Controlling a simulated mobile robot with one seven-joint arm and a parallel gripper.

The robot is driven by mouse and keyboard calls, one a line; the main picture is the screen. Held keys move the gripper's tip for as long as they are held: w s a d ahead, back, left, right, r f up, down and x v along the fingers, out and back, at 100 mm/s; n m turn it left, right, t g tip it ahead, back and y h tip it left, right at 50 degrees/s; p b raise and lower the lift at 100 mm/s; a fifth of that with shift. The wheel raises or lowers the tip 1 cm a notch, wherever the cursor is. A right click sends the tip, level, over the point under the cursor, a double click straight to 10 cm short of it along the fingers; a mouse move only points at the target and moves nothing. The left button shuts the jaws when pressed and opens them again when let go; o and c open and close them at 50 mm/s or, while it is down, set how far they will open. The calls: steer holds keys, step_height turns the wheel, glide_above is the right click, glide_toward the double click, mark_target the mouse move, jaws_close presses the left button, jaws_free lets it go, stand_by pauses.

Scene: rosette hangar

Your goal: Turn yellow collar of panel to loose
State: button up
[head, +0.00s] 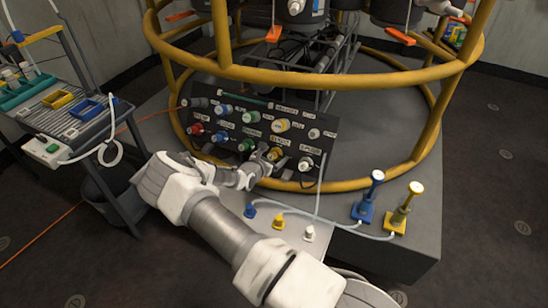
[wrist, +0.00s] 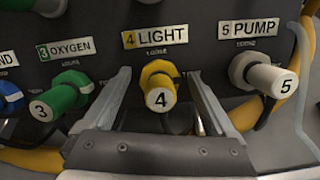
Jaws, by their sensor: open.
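The panel (head: 240,110) is a dark tilted board with two rows of coloured connectors, in the middle of the head view. My gripper (wrist: 160,78) is open, with one finger on each side of this connector. Gaps show between fingers and plug; contact deeper in cannot be told. In the head view my gripper (head: 267,155) is at the panel's lower row and partly hides this connector.
A green connector (wrist: 62,95) marked 3 is left of my fingers and a white one (wrist: 268,76) marked 5 is right. A yellow tubular frame (head: 310,77) curves over the panel. Blue (head: 367,200) and yellow (head: 404,210) handled fittings stand on the platform at right.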

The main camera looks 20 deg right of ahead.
steer(key=c, duration=1.4)
steer(key=shift+o, duration=0.2)
steer(key=shift+r, duration=0.1)
steer(key=shift+n+p, duration=0.3)
steer(key=shift+p, duration=0.15)
steer(key=n+p, duration=0.2)
steer(key=p, duration=0.1)
steer(key=shift+r+n+p, duration=0.2)
steer(key=shift+n+p, duration=0.1)
steer(key=n+t+y+p, duration=0.1)
steer(key=n+p, duration=0.4)
steer(key=n, duration=0.1)
steer(key=shift+f, duration=0.1)
steer(key=n+y+p, duration=0.1)
steer(key=n+p, duration=0.2)
steer(key=n, duration=0.2)
steer(key=shift+n+p, duration=0.35)
steer(key=shift+n, duration=0.05)
steer(key=shift+a+f+n+y+p, duration=0.15)
steer(key=shift+n+y+p, duration=0.25)
steer(key=shift+n, duration=0.65)
steer(key=shift+d+f+n+y+p, duration=0.15)
steer(key=shift+n+p, duration=0.35)
steer(key=shift+n, duration=0.55)
